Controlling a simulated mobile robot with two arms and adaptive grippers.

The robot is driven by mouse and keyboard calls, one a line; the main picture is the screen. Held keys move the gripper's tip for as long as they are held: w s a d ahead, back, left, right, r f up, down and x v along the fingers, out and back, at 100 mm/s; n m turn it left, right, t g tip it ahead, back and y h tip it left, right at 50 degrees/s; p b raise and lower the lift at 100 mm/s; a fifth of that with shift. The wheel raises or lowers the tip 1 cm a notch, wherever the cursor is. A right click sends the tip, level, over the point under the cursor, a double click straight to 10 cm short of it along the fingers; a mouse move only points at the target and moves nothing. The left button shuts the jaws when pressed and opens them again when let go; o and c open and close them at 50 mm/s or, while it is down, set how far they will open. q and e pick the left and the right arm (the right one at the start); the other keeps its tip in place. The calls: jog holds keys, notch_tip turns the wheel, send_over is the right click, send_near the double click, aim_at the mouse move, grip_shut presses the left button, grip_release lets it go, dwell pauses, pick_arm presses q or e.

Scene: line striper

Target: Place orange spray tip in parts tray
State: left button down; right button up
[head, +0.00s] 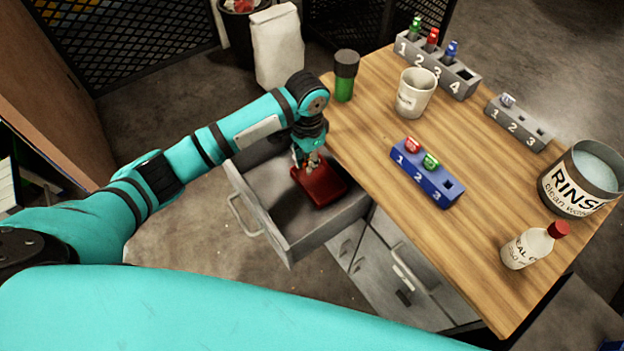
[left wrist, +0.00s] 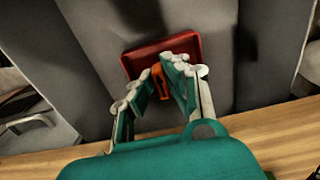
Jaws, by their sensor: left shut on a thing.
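In the left wrist view the gripper (left wrist: 158,92) is shut on an orange spray tip (left wrist: 161,86). The tip is held between the fingers, in front of the red tray (left wrist: 150,53). I cannot tell whether the tip touches the tray floor. In the head view the tip is hidden by the fingers. My right gripper is not in view.
The wooden table (head: 480,225) bears a blue numbered rack (head: 424,182), two grey racks (head: 455,78), a mug (head: 415,92), a green bottle with a black cap (head: 345,75), a rinse tub (head: 578,182) and a white bottle with a red cap (head: 530,248). The drawer walls surround the tray.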

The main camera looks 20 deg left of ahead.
pick_arm(q)
notch_tip(320, 180, down, 3)
jog(key=shift+f, duration=0.1)
notch_tip(320, 180, down, 3)
jog(key=shift+s+f, duration=0.1)
jog(key=shift+f, duration=0.25)
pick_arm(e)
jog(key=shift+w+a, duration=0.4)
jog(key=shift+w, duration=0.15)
pick_arm(q)
jog(key=shift+f, duration=0.15)
jog(key=c, duration=1.4)
grip_release()
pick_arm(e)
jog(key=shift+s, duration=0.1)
